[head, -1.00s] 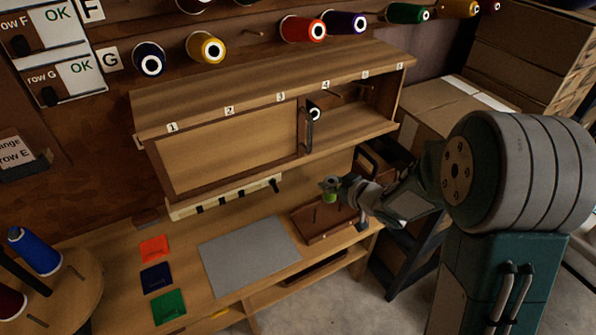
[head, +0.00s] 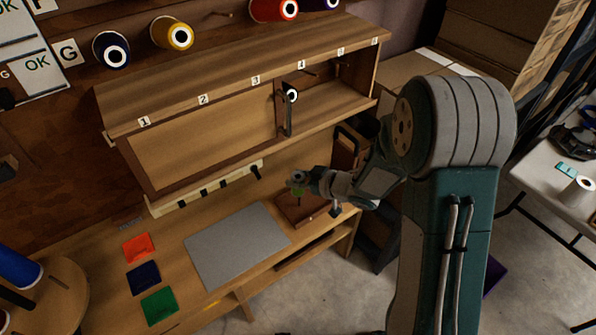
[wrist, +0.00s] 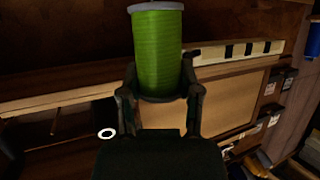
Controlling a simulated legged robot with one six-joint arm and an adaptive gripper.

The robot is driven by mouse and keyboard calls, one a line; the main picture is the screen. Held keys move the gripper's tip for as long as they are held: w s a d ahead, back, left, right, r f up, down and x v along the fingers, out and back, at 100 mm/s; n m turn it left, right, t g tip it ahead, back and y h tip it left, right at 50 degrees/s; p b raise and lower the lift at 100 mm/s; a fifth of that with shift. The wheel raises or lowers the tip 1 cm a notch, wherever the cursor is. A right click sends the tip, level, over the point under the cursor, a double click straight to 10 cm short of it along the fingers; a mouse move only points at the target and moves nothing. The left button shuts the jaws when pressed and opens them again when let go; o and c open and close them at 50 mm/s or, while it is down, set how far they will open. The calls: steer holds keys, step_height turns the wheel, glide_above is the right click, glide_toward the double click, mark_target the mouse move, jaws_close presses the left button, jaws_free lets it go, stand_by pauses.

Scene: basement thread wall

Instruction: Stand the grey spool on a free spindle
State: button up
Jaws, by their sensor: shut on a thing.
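My gripper (wrist: 160,98) is shut on a spool wound with bright green thread, with pale grey flanges (wrist: 158,48). In the wrist view the spool stands upright between the fingers, its lower end gripped. In the head view my gripper (head: 299,188) holds the green spool (head: 298,192) above the brown wooden tray (head: 318,215) at the right end of the bench. I see no spool with grey thread. A thin peg shows at the tray, partly hidden by my gripper and spool. Whether the spool touches anything below is not clear.
A cabinet with a sliding door (head: 205,135) and numbered bays stands behind. A dark spool with a white end (head: 291,96) sits by its handle. A grey mat (head: 237,245) and coloured patches (head: 143,278) lie on the bench. Wall spools (head: 174,33) hang above.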

mark_target(299, 192)
steer(key=shift+d+f, duration=0.2)
steer(key=shift+f, duration=1.65)
steer(key=shift+a+f, duration=0.1)
steer(key=shift+f, duration=0.55)
steer(key=shift+s, duration=0.1)
steer(key=shift+f, duration=0.25)
steer(key=o, duration=0.8)
steer(key=shift+o, duration=0.2)
